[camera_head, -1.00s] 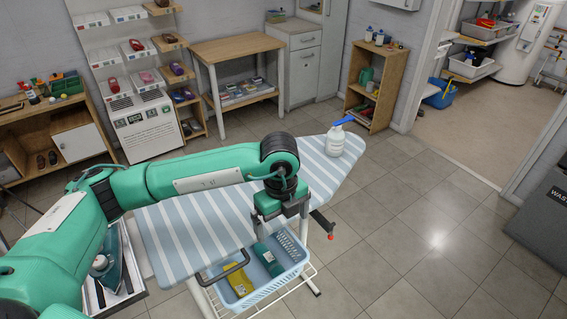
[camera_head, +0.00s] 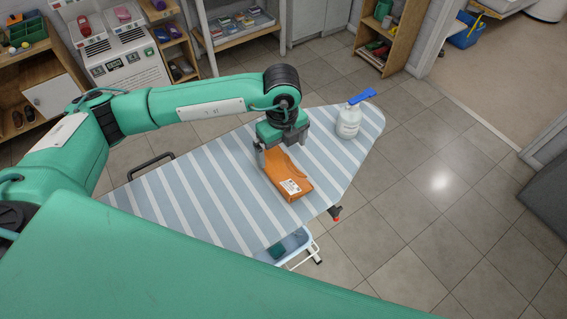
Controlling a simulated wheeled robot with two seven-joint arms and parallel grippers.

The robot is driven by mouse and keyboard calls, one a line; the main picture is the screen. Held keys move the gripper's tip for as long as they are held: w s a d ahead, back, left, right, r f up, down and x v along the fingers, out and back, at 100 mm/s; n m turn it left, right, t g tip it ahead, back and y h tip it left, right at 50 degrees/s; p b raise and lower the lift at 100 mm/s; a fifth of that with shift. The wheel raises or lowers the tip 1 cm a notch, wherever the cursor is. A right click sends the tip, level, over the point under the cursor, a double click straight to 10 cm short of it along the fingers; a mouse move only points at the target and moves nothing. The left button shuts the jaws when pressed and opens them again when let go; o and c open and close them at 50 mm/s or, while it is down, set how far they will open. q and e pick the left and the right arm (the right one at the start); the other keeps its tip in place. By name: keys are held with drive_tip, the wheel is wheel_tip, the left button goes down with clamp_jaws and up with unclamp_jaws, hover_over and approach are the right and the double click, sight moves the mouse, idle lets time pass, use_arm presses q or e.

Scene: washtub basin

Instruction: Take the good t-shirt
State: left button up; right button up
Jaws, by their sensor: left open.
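A folded orange item with a white printed label (camera_head: 288,177), which may be the t-shirt, lies on the blue-and-white striped ironing board (camera_head: 205,200). I cannot read the label. My left gripper (camera_head: 282,150) points down at the far end of the orange item, open, with its fingers around or just above that end. I cannot tell whether the fingers touch it. The gripper hides the item's far part. My right gripper is out of view.
A light blue basket (camera_head: 297,246) shows partly under the board. My own green link covers the bottom left.

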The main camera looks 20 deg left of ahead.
sight(283, 167)
use_arm(q)
wheel_tip(283, 167, down, 3)
drive_tip(key=shift+p, duration=0.35)
drive_tip(key=shift+f, duration=0.75)
drive_tip(key=shift+f+p, duration=0.2)
drive_tip(key=shift+p, duration=0.1)
wheel_tip(283, 167, down, 4)
drive_tip(key=shift+w+d+f+p, duration=0.1)
drive_tip(key=shift+p, duration=1.1)
drive_tip(key=shift+f, duration=0.35)
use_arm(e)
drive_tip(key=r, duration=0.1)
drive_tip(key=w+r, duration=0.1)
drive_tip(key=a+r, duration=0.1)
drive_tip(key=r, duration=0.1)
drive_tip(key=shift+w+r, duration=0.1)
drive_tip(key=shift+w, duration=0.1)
use_arm(q)
drive_tip(key=shift+c, duration=0.2)
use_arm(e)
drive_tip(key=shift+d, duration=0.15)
use_arm(q)
drive_tip(key=c, duration=1.1)
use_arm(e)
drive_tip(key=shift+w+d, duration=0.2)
